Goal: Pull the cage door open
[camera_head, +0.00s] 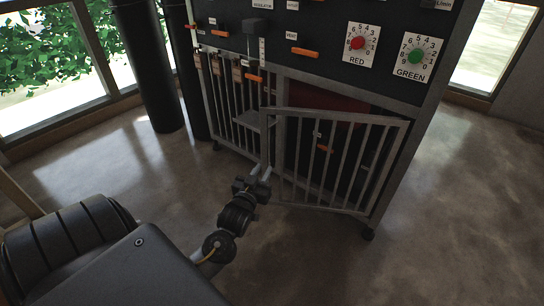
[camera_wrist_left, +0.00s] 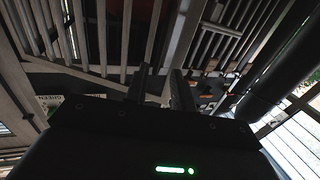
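The cage door (camera_head: 340,117) is a grey barred frame low on the right of the black cabinet. It stands ajar, its left edge swung out from the cabinet front and a dark interior showing above and behind it. My left gripper (camera_head: 262,172) is at the door's left edge, at lower-middle height. In the left wrist view my left gripper's two dark fingers (camera_wrist_left: 161,88) stand apart, and a grey frame bar (camera_wrist_left: 184,45) runs up from the gap between them. I cannot tell whether either finger touches the bar. My right gripper is not in view.
The cabinet's black panel carries orange handles (camera_head: 305,52), a red dial (camera_head: 358,43) and a green dial (camera_head: 415,56). A second barred section (camera_head: 222,100) is on the left. Dark columns (camera_head: 150,70) stand further left. The floor in front and to the right is clear.

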